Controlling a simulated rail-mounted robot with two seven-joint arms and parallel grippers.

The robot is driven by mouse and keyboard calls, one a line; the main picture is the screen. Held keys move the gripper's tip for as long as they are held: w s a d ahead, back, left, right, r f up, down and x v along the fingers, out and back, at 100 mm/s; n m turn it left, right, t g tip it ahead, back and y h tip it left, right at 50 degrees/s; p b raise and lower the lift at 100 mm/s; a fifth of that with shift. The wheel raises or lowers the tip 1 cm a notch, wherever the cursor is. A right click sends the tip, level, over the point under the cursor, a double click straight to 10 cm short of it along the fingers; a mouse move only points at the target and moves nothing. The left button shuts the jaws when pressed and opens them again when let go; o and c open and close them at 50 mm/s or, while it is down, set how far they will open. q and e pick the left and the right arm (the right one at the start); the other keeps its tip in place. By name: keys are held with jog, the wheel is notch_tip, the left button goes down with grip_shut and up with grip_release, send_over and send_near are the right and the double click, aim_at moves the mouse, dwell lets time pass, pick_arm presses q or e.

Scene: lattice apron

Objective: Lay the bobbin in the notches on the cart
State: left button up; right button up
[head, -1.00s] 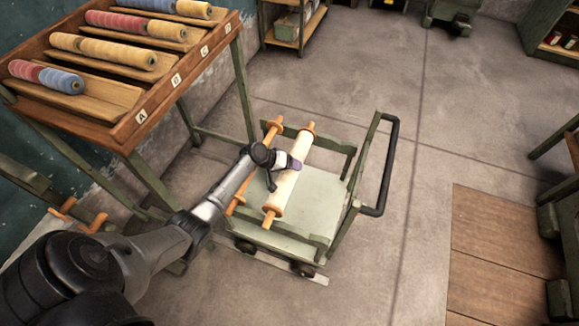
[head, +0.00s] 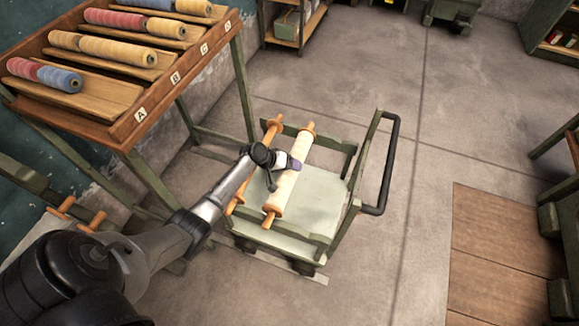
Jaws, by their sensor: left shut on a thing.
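A cream bobbin (head: 285,187) with orange wooden ends lies lengthwise over the green cart (head: 322,197). My left gripper (head: 292,164) is shut on the bobbin near its middle, reaching in from the left. A second bobbin (head: 273,131) with orange ends lies alongside at the cart's left side, partly hidden by my left arm. The cart has raised end rails and a dark push handle on its right. I cannot tell whether the held bobbin's ends rest in the notches or hang just above them. My right gripper is not in view.
A slanted wooden rack (head: 120,60) with lettered slots and coloured spools stands at the upper left. More orange bobbin ends (head: 78,214) show at the lower left. Shelves (head: 295,22) stand at the back. The floor right of the cart is clear up to a wooden panel (head: 500,250).

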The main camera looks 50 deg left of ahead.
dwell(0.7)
pick_arm(q)
jog(key=o, duration=1.3)
jog(key=shift+f, duration=0.1)
jog(key=shift+c, duration=0.2)
jog(key=shift+o, duration=0.2)
jog(key=p+v, duration=0.6)
jog(key=v, duration=0.7)
jog(key=shift+s+r, duration=0.25)
jog(key=shift+r, duration=0.05)
jog(key=shift+a, duration=0.1)
